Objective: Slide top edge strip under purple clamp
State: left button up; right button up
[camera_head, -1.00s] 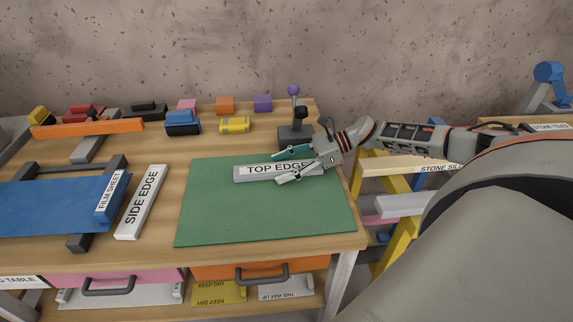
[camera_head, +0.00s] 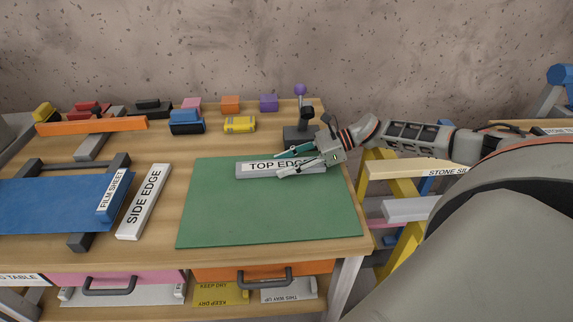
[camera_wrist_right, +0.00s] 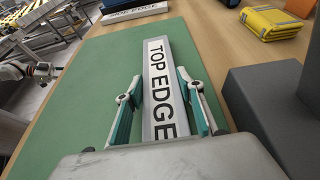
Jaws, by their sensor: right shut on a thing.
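The top edge strip (camera_head: 255,169) is a grey bar with a white "TOP EDGE" label, lying at the back of the green mat (camera_head: 260,220). My right gripper (camera_head: 280,165) is shut on the strip near its right end, one finger on each long side. In the right wrist view the strip (camera_wrist_right: 160,75) runs away between the fingers (camera_wrist_right: 157,100). The purple clamp, with a purple ball on its lever (camera_head: 300,90) and a dark base (camera_head: 297,134), stands just behind the strip's right end. In the wrist view its dark block (camera_wrist_right: 270,110) is to the right.
The side edge strip (camera_head: 143,202) and the blue film sheet (camera_head: 50,203) lie left of the mat. The front of the mat is clear.

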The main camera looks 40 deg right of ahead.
jog(key=o, duration=1.5)
jog(key=shift+a, duration=0.1)
jog(key=shift+s, duration=0.1)
jog(key=v, duration=1.2)
jog(key=shift+r, duration=0.1)
